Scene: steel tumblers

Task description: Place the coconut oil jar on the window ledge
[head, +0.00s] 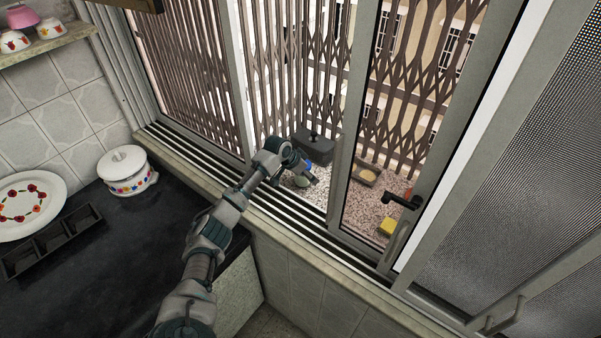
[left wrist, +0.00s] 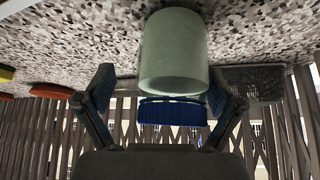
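The jar, a pale green cylinder (left wrist: 174,50) with a blue lid (left wrist: 172,112), stands on the speckled window ledge (left wrist: 60,40). A gap shows beside the left finger; whether the right finger touches cannot be told. In the head view the left gripper (head: 308,174) reaches through the window over the ledge (head: 318,196), partly hiding the jar. My right gripper is out of view.
A dark lidded box (head: 314,146) stands behind the gripper on the ledge. A metal lattice (head: 320,90) closes the far side. A white pot (head: 127,172) stands on the dark counter.

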